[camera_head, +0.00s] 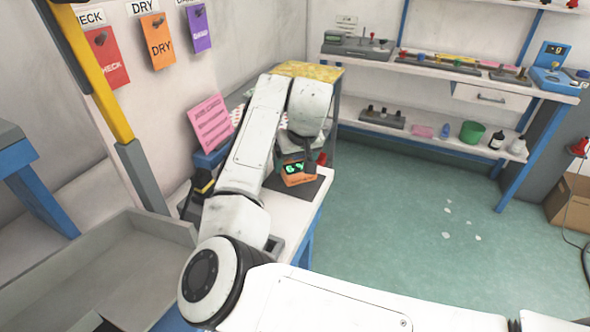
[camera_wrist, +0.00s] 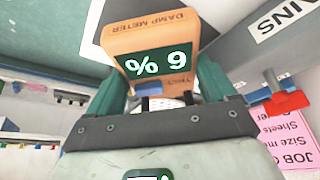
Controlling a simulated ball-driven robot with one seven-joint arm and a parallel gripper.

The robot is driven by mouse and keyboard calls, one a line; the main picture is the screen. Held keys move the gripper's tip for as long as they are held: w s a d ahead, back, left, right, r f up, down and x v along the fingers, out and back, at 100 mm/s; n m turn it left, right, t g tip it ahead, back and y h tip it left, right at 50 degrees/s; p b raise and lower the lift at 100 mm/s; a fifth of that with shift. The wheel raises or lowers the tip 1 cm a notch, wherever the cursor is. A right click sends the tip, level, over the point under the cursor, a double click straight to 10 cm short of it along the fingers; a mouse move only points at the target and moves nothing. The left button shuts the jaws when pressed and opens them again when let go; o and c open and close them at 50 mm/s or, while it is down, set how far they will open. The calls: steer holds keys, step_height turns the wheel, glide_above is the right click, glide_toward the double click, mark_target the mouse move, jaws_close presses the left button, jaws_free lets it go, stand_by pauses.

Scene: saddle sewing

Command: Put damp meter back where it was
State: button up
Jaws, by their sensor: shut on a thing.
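The damp meter (camera_head: 298,174) is an orange block with a lit dark green display. In the wrist view the damp meter (camera_wrist: 155,38) shows its label and reading upside down, between the two green fingers. My gripper (camera_wrist: 162,72) is shut on it. In the head view my gripper (camera_head: 300,158) is at the bench's far end, partly hidden by my arm. The meter is over or on a dark grey square mat (camera_head: 313,189); I cannot tell whether they touch. The mat (camera_wrist: 93,22) also shows behind the meter in the wrist view.
The white bench (camera_head: 297,218) carries a pink card (camera_head: 210,124) left of my arm. A yellow-topped stand (camera_head: 325,70) is behind. A grey tray (camera_head: 165,226) is at lower left. Shelves (camera_head: 450,75) stand at the back right. The green floor right of the bench is mostly clear.

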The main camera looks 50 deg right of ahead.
mark_target(297, 165)
steer(key=shift+w+d+f, duration=0.1)
steer(key=shift+d+f, duration=0.05)
steer(key=shift+f, duration=1.55)
steer(key=shift+f, duration=0.15)
steer(key=o, duration=1.1)
steer(key=shift+o, duration=0.2)
steer(key=v, duration=1.2)
